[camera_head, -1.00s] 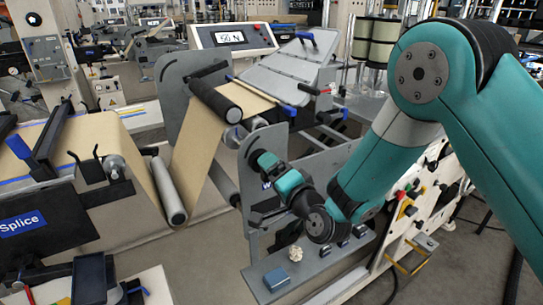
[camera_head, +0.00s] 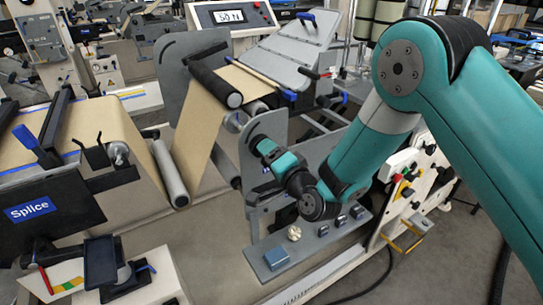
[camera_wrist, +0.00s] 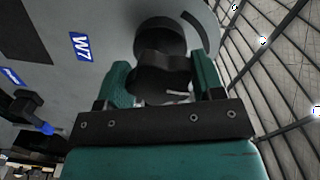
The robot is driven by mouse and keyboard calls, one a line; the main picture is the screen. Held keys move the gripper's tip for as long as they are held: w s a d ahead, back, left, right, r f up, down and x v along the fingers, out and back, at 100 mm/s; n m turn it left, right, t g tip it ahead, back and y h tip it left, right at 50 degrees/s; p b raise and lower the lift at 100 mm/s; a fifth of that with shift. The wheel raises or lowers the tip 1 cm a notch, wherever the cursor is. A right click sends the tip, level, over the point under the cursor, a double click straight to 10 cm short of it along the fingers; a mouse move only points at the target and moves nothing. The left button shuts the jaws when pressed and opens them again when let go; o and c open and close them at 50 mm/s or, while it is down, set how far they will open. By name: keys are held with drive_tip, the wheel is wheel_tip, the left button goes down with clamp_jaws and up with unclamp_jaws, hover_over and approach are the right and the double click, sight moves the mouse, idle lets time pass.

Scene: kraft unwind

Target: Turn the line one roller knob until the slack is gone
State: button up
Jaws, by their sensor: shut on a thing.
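My gripper (camera_head: 262,144) is at the grey side plate of the web stand. In the wrist view its two teal fingers (camera_wrist: 163,78) are shut on a dark round knob (camera_wrist: 160,62), one finger on each side. The knob is mostly hidden by the gripper in the head view. The tan kraft web (camera_head: 200,125) runs from the left, around a low grey roller (camera_head: 170,174) and up to a black-covered roller (camera_head: 215,80). The rising span looks flat, with no clear sag. A display (camera_head: 230,17) reads 50 N.
Below my arm, a grey ledge (camera_head: 300,262) holds a blue-grey box (camera_head: 276,258) and a pale knob (camera_head: 294,233). A Splice unit (camera_head: 40,212) stands at left. Floor shows at lower right.

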drive_tip(key=m+p, duration=0.1)
drive_tip(key=m, duration=0.4)
drive_tip(key=shift+p, duration=0.35)
drive_tip(key=m+p, duration=0.1)
drive_tip(key=m, duration=0.3)
drive_tip(key=o, duration=0.9)
drive_tip(key=shift+f, duration=0.1)
drive_tip(key=shift+s+d+f+b, duration=0.15)
drive_tip(key=shift+b, duration=0.65)
drive_tip(key=b+v, duration=0.2)
drive_tip(key=b, duration=0.1)
drive_tip(key=b+v, duration=0.2)
drive_tip(key=b, duration=0.2)
drive_tip(key=b+v, duration=0.2)
drive_tip(key=b, duration=0.1)
drive_tip(key=shift+s+d+r, duration=0.15)
drive_tip(key=shift+s+r, duration=0.1)
